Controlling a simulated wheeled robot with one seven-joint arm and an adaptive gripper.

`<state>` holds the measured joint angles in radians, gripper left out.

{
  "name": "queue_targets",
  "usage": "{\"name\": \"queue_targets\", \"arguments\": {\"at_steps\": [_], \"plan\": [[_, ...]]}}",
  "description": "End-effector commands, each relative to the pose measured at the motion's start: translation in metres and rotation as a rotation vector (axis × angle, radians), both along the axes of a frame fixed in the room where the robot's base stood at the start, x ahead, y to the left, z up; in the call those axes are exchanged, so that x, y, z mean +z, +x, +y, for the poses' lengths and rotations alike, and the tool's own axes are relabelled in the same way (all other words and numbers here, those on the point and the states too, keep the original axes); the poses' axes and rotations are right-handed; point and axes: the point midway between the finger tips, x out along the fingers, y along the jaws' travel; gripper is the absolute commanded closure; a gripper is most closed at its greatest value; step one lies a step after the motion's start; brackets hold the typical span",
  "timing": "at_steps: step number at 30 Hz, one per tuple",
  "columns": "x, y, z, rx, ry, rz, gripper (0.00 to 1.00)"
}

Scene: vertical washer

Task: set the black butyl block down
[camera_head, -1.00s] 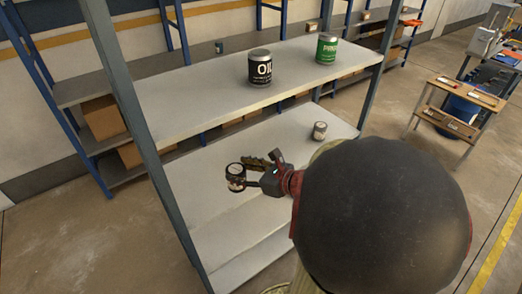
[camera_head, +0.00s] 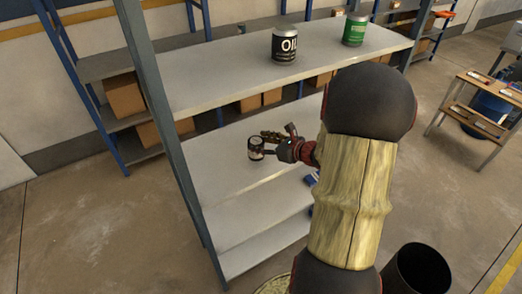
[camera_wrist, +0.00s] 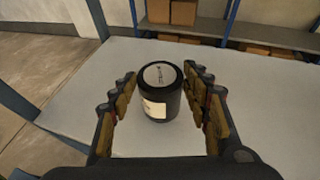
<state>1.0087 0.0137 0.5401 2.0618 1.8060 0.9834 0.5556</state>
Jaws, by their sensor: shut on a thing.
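The black butyl block (camera_head: 256,149) shows as a small black cylinder with a pale label, over the shelf below the top board in the head view. In the wrist view the block (camera_wrist: 161,88) is upright between the two fingers, its round pale top facing me. My gripper (camera_head: 268,145) reaches in from the right and is shut on it; its fingers (camera_wrist: 160,105) flank the block left and right. I cannot tell whether the block's base touches the shelf (camera_head: 215,165).
A black OIL can (camera_head: 284,46) and a green can (camera_head: 355,30) stand on the top board (camera_head: 230,78). A grey upright post (camera_head: 165,130) is left of my gripper. The shelf around the block looks clear. A dark bin (camera_head: 415,270) stands on the floor at lower right.

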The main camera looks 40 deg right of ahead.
Motion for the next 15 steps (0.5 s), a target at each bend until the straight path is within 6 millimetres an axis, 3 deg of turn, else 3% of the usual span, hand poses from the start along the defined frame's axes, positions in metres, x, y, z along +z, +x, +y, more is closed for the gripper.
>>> {"name": "queue_targets", "arguments": {"at_steps": [6, 15], "plan": [[-0.031, 0.001, -0.001, 0.000, 0.003, 0.001, 0.87], [-0.032, 0.001, -0.001, 0.000, 0.000, -0.001, 0.87]]}}
